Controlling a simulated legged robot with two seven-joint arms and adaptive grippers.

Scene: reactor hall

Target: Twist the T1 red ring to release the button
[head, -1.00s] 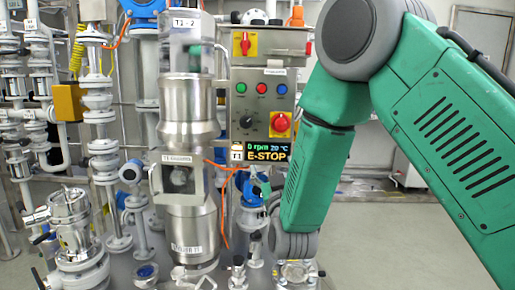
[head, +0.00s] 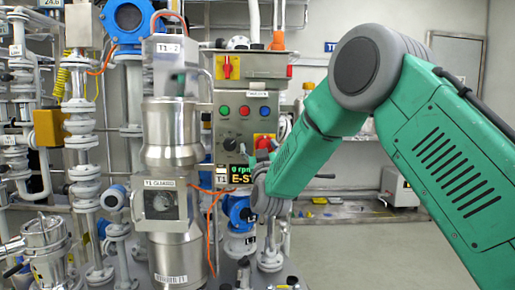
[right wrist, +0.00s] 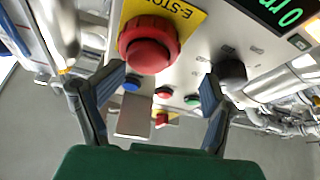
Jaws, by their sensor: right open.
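The T1 control panel (head: 231,130) is a grey upright box. Its red E-stop button with a red ring (right wrist: 150,43) sits on a yellow plate, large in the right wrist view. My left gripper is not in view.
The panel also carries blue, red and green buttons (right wrist: 163,92), a black knob (right wrist: 231,72) and a red switch on yellow (head: 228,67). Steel vessels (head: 171,130) and pipework stand left of it. An orange cable (head: 211,222) hangs beside it. Open floor (head: 360,250) lies right.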

